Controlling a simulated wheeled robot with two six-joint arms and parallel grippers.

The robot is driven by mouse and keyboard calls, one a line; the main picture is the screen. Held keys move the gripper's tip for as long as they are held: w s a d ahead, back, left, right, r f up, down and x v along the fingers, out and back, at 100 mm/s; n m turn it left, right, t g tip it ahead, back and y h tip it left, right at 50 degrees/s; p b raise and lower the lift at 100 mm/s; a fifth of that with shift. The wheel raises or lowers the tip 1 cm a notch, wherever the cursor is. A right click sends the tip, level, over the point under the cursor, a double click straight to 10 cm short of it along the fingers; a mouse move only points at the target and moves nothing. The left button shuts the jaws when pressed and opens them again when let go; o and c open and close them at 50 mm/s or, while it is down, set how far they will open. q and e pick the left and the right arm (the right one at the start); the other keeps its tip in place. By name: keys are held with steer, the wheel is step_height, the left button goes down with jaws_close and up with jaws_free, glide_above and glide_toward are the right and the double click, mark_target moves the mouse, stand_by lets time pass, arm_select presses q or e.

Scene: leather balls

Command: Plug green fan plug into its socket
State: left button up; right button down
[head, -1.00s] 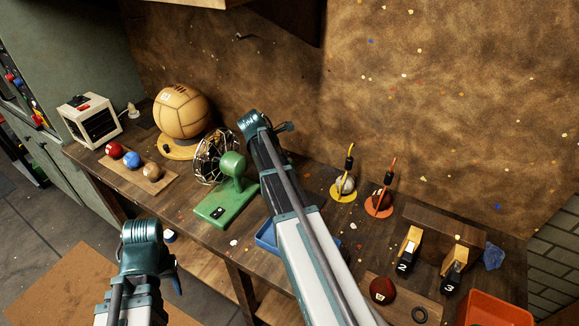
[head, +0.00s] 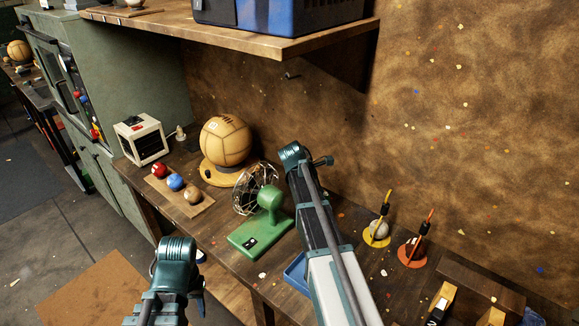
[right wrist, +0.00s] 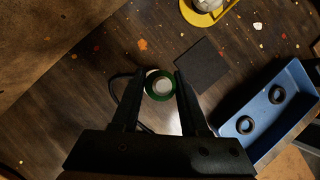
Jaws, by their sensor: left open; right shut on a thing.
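A green desk fan (head: 268,200) with a wire cage stands on the bench, left of my right arm. In the right wrist view, my right gripper (right wrist: 160,85) is shut on a round green plug (right wrist: 151,92) with a pale centre, above the dark bench top. A dark cable loops beside the plug. In the head view, my right gripper (head: 321,161) is near the wall, and the plug cannot be made out. My left gripper (head: 199,292) is open and low in front of the bench, its fingers mostly hidden by its wrist. I cannot pick out the socket.
A shelf (head: 230,38) with a blue crate juts out above. A leather ball (head: 225,140), a white heater box (head: 140,139) and small balls stand left. Yellow (head: 377,235) and orange (head: 411,250) stands are right. A blue tray (right wrist: 268,110) with dark rings lies near my right gripper.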

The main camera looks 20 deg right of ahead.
steer(key=s+a+f+b, duration=0.1)
steer(key=s+a, duration=0.3)
steer(key=s+a+f, duration=0.1)
steer(key=s+a, duration=0.4)
steer(key=s+a+b, duration=0.1)
steer(key=s+a, duration=0.4)
steer(key=shift+f+b, duration=0.35)
steer(key=shift+f, duration=0.05)
steer(key=w+d, duration=0.1)
steer(key=d, duration=0.3)
steer(key=w+d, duration=0.1)
steer(key=d, duration=0.3)
steer(key=w+d+f+b, duration=0.1)
steer(key=d, duration=0.4)
steer(key=shift+f, duration=0.1)
steer(key=shift+d, duration=0.15)
steer(key=shift+w+d, duration=0.15)
steer(key=shift+d, duration=0.1)
steer(key=shift+w+d+f+b, duration=0.15)
steer(key=shift+d+f+b, duration=0.15)
steer(key=shift+d, duration=0.25)
steer(key=shift+w+d+f+b, duration=0.15)
steer(key=shift+d+b, duration=0.1)
steer(key=shift+d, duration=0.3)
steer(key=f+b, duration=0.2)
steer(key=shift+s+a+f+b, duration=0.1)
steer(key=shift+a+f+b, duration=0.1)
steer(key=shift+f+b, duration=0.15)
steer(key=shift+r, duration=0.15)
